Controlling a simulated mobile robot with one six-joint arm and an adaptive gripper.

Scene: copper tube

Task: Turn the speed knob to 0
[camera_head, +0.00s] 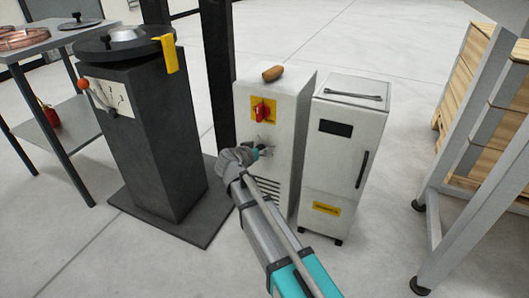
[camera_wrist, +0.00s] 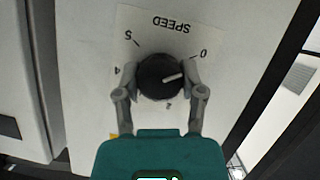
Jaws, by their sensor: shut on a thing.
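The speed knob (camera_wrist: 160,77) is round and black with a white pointer line. It sits on a pale dial plate (camera_wrist: 140,25) whose lettering appears upside down in the wrist view. The 0 is at upper right, the 5 at upper left and the 4 at left. The pointer aims right and slightly up, a little below the direction of the 0. My gripper (camera_wrist: 160,82) is shut on the knob, one finger on each side. The right finger hides part of the scale. In the head view my gripper (camera_head: 262,151) reaches the white cabinet front (camera_head: 249,177), hiding most of the knob.
A red switch on a yellow plate (camera_head: 258,112) sits just above my gripper. A second white cabinet (camera_head: 342,150) stands close at right. A dark pedestal (camera_head: 153,140) stands at left, with floor between.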

